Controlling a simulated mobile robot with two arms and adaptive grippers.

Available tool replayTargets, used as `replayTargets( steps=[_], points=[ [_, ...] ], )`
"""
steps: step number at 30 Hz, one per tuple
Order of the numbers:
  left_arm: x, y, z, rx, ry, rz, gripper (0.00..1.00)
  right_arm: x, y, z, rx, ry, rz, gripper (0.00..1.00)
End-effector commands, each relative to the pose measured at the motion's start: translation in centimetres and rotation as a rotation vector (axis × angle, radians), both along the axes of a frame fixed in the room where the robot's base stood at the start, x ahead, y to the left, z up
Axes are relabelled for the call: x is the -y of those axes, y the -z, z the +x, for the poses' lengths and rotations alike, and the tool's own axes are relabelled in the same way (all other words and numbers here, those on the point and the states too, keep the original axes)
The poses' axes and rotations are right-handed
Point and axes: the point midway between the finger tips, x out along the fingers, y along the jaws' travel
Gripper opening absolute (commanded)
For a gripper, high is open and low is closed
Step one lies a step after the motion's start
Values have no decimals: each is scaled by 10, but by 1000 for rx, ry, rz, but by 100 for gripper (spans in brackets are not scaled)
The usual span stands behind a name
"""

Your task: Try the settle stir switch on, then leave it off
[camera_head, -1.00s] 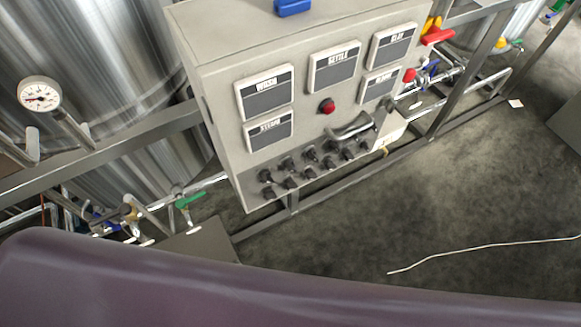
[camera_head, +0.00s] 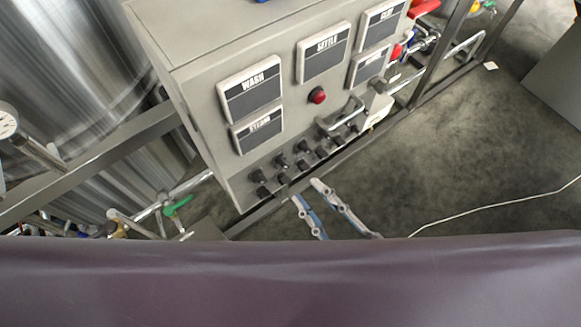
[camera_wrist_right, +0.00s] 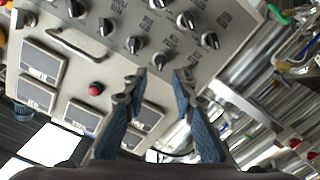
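A grey control box (camera_head: 205,110) carries two rows of black rotary switches (camera_head: 303,164) along its lower front, below labelled screens, one reading SETTLE (camera_head: 323,55). Which switch is the settle stir one cannot be told; the small labels are unreadable. My right gripper (camera_head: 307,192) is open and empty, in front of the lower switch row. In the right wrist view its open fingers (camera_wrist_right: 160,75) point at the switch panel, with one black switch (camera_wrist_right: 161,61) just past the gap between the tips. No contact is clear. My left gripper is not in view.
A bar handle (camera_head: 342,116) and a red button (camera_head: 317,96) stand out from the box front. Steel tanks (camera_head: 85,75), frame bars and a green-handled valve (camera_head: 177,206) are at the left. A pale cable (camera_head: 490,207) lies on the otherwise open floor at right.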

Motion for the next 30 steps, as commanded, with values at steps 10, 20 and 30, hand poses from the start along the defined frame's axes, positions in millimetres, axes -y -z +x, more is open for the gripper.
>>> replayTargets(
  steps=[10, 20, 30],
  points=[
    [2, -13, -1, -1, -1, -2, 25, -28, -2, 40, 1, 0, 2, 25],
    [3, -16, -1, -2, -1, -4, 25, -39, 1, 54, -2, -1, 0, 25],
    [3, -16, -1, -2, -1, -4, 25, -39, 1, 54, -2, -1, 0, 8]
  ],
)
